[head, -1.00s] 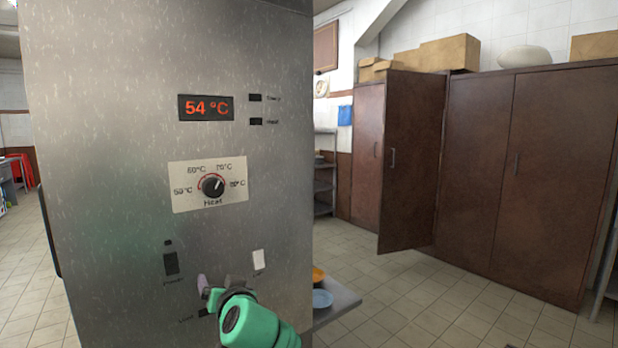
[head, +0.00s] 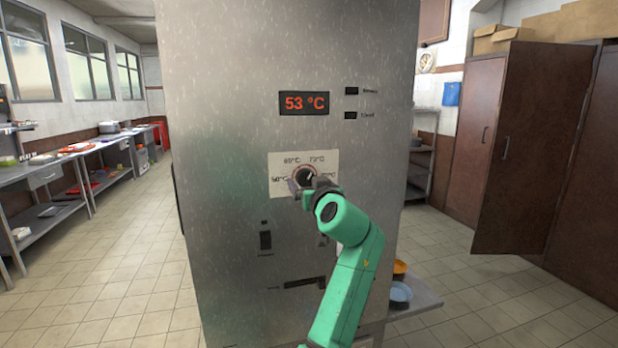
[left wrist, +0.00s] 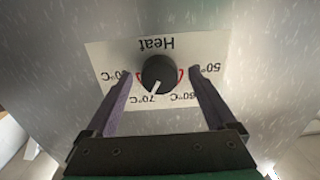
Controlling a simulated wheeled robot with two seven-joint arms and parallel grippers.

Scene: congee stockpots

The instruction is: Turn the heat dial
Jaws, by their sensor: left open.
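The round black heat dial (head: 303,175) sits on a white label plate on the front of a steel cabinet. In the left wrist view the dial (left wrist: 159,73) shows upside down, its white pointer toward the 70°C mark. My left gripper (left wrist: 166,74) is open, with one finger on each side of the dial and a visible gap to both. In the head view the left gripper (head: 307,186) covers the lower part of the dial and plate. The red display (head: 304,103) above reads 53 °C. My right gripper is not in view.
The steel cabinet (head: 220,60) has small switches and a slot (head: 303,283) below the dial. A low shelf with orange and blue bowls (head: 399,293) stands to its right. Brown lockers (head: 520,150) stand further right, one door open. Counters (head: 60,175) line the left wall.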

